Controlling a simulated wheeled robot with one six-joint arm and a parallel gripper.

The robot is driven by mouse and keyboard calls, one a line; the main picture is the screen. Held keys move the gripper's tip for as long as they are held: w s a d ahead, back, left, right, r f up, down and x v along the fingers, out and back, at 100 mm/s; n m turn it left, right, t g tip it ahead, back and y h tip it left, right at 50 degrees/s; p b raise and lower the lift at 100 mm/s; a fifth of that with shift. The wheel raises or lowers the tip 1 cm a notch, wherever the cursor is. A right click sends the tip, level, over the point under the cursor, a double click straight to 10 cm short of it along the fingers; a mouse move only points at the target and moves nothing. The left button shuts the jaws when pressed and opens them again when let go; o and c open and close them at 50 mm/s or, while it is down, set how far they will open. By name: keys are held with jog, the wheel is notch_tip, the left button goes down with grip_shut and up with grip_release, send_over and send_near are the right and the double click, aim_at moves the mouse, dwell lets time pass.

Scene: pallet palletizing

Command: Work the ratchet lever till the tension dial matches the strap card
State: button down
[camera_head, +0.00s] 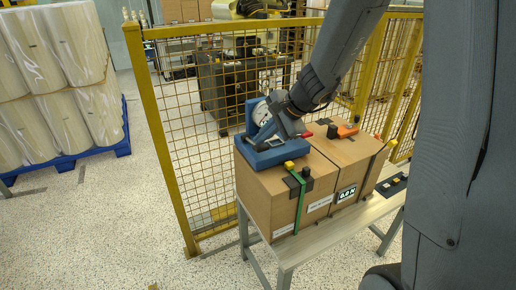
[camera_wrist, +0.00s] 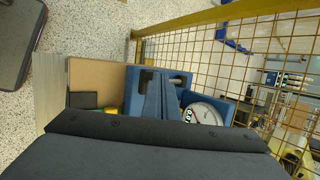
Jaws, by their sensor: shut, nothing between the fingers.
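A blue ratchet unit (camera_head: 262,155) sits on top of the left cardboard box, with a white round tension dial (camera_head: 261,113) on it. The dial also shows in the wrist view (camera_wrist: 203,115), but its needle is too small to read. A green strap (camera_head: 300,205) runs down the front of the left box from a black buckle. A black card with pale figures (camera_head: 346,194) is on the box front; the figures are not clear. My gripper (camera_head: 272,131) is shut and empty, low over the blue unit beside the dial. The lever cannot be told apart clearly from my fingers.
The right box (camera_head: 350,150) carries an orange-and-black piece (camera_head: 346,131). Both boxes stand on a grey bench (camera_head: 310,248), with a dark strip (camera_head: 391,185) at its right. A yellow mesh fence (camera_head: 165,150) stands close behind. Wrapped rolls on a blue pallet (camera_head: 70,158) are at left.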

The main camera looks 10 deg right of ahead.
aim_at(264, 150)
jog(key=shift+s+d+f+b, duration=0.1)
jog(key=shift+s+f+b, duration=0.1)
jog(key=shift+f+b, duration=1.2)
jog(key=shift+r, duration=0.15)
jog(key=shift+f+b, duration=1.05)
jog(key=shift+b, duration=0.15)
jog(key=shift+f+b, duration=0.4)
jog(key=shift+b, duration=0.05)
notch_tip(264, 150, up, 10)
jog(key=p, duration=0.8)
jog(key=shift+w+p, duration=0.15)
jog(key=shift+p, duration=0.2)
